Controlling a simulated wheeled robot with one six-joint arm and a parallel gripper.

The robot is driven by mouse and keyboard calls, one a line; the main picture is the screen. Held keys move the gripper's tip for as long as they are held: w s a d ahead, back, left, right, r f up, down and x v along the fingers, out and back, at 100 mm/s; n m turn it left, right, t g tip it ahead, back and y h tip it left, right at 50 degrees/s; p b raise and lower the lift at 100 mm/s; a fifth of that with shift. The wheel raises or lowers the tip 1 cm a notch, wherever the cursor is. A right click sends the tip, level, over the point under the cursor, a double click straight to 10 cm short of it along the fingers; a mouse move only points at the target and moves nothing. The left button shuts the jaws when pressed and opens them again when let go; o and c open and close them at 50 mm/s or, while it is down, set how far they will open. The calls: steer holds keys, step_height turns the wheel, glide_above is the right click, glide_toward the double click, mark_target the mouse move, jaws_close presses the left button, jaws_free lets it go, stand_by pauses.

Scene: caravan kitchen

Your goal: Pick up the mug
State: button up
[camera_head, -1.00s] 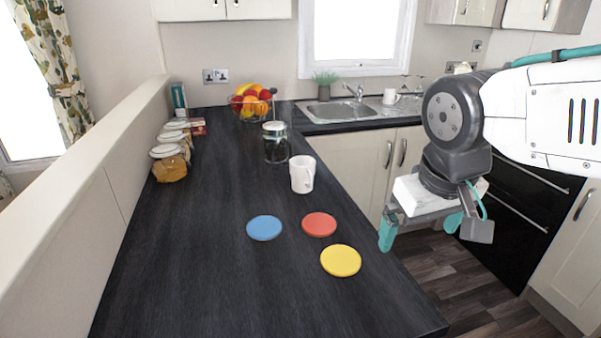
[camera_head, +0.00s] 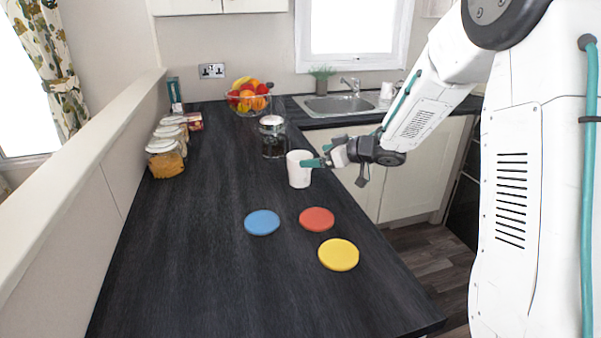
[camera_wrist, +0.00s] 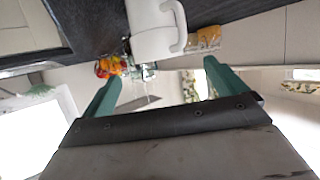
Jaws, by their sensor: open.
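The white mug (camera_head: 298,174) stands upright on the dark counter, behind the coloured discs. In the wrist view the mug (camera_wrist: 152,32) shows at the top, with its handle on the right side. My gripper (camera_head: 314,156) is open at the mug's right side, near its upper part. In the wrist view my gripper's (camera_wrist: 162,76) teal fingers are spread wide, with the mug beyond the gap between them. One finger overlaps the mug in the head view; I cannot tell whether it touches. A second white cup (camera_head: 386,91) stands by the sink.
Blue (camera_head: 262,222), red (camera_head: 317,219) and yellow (camera_head: 338,254) discs lie in front of the mug. A dark glass jar (camera_head: 272,140) stands close behind it, with a fruit bowl (camera_head: 250,110) farther back. Several jars (camera_head: 165,160) line the left wall.

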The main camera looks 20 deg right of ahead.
mark_target(301, 157)
steer(key=shift+x, duration=3.8)
steer(key=shift+w+d, duration=0.1)
steer(key=c, duration=1.3)
